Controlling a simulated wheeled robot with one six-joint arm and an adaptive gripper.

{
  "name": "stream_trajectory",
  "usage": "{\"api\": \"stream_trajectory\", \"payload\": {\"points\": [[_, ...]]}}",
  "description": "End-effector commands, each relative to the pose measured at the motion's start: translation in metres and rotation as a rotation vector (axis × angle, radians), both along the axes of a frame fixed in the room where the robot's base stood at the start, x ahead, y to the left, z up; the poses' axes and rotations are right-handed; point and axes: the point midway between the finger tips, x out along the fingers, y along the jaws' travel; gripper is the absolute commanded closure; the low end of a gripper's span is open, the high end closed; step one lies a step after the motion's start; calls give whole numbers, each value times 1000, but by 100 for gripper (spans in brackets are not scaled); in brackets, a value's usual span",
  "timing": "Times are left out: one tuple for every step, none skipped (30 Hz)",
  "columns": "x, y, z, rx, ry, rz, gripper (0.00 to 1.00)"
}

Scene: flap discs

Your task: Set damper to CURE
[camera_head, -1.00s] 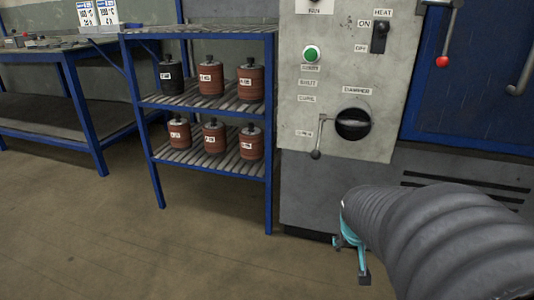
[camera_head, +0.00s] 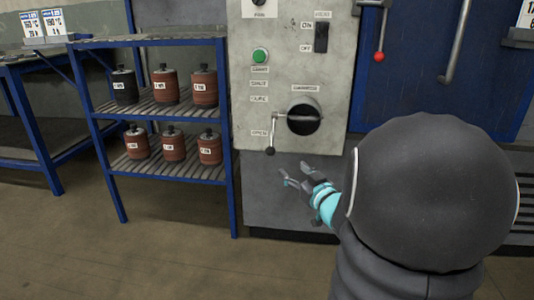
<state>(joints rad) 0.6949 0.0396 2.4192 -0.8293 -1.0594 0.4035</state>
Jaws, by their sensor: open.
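The damper control is a round black knob (camera_head: 304,119) on the grey panel, under a small label. A grey lever (camera_head: 271,137) runs left from it and bends down to a dark ball end, beside the lowest label, which reads OPEN. The label above it (camera_head: 259,99) seems to read CURE; others sit higher in the same column. My gripper (camera_head: 294,176) is open and empty, below and slightly right of the lever's ball end, apart from it. It is in front of the dark lower cabinet. My arm hides part of the cabinet on the right.
A green button (camera_head: 260,55) and a black heat switch (camera_head: 321,37) sit higher on the panel. A red-tipped lever (camera_head: 379,56) hangs before the blue door (camera_head: 420,80). A blue rack (camera_head: 233,190) with several labelled canisters stands left of the panel. Floor in front is clear.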

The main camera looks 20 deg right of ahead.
Motion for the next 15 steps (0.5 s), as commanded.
{"api": "stream_trajectory", "payload": {"points": [[2, 4, 2, 7, -10, 11, 42], [4, 5, 3, 12, -13, 14, 42], [6, 6, 2, 15, -12, 16, 42], [9, 7, 2, 16, -11, 17, 42], [12, 7, 2, 16, -10, 17, 42], [17, 6, 2, 16, -10, 17, 42], [21, 7, 2, 16, -10, 17, 42], [26, 7, 1, 16, -10, 18, 42], [33, 7, 1, 15, -10, 18, 42], [38, 7, 1, 15, -9, 16, 42], [44, 7, 1, 16, -8, 16, 42], [51, 6, 1, 15, -9, 16, 42], [57, 6, 1, 15, -9, 15, 42], [62, 6, 1, 16, -9, 15, 42], [70, 6, 1, 15, -8, 14, 42]]}}
